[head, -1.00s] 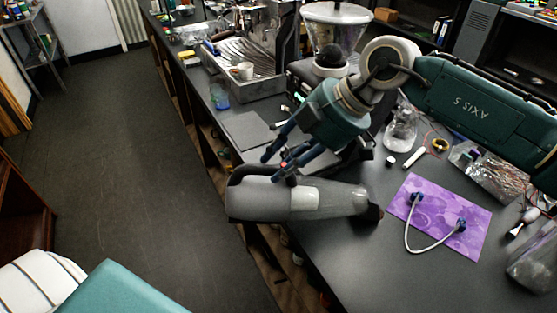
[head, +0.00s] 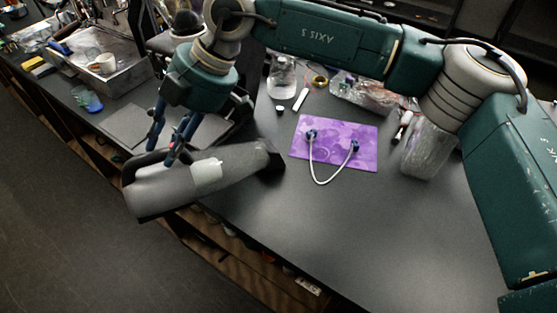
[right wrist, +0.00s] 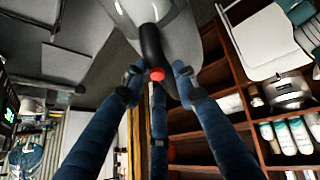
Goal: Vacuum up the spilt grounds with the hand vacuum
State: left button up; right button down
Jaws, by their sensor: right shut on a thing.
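The hand vacuum (head: 240,162) is a grey, tapered body with a pale patch and a dark nozzle end. My right gripper (head: 166,152) is shut on its dark handle, with the body hanging over the front edge of the counter and the nozzle pointing right over the counter. In the right wrist view the fingers (right wrist: 160,82) close around the black handle, beside a red button, with the vacuum's grey body (right wrist: 185,30) beyond. My left gripper is out of view. I cannot make out spilt grounds in these frames.
A purple mat (head: 340,155) with a white cable and blue ends lies on the dark counter (head: 360,240). A glass flask (head: 281,80), a clear container (head: 428,150) and a blue cup (head: 88,100) stand around. The counter's front right part is clear.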

jog(key=shift+r+p, duration=1.9)
jog(key=shift+r, duration=2.25)
jog(key=shift+f, duration=0.1)
jog(key=shift+d+f+n, duration=0.15)
jog(key=shift+d+n, duration=0.15)
jog(key=s+d+f+m+t+h+b, duration=0.1)
jog(key=d+m+t+h, duration=0.2)
jog(key=d+m, duration=1.1)
jog(key=s+d+f+m+t+h+b, duration=0.1)
jog(key=d+f+m+t+h, duration=0.1)
jog(key=d+m+h, duration=0.6)
jog(key=d+m+t, duration=0.1)
jog(key=d+m, duration=0.6)
jog(key=d, duration=1)
jog(key=shift+s+m+t+b, duration=0.25)
jog(key=shift+m+t+b, duration=0.05)
jog(key=shift+t+b, duration=0.1)
jog(key=shift+a, duration=0.1)
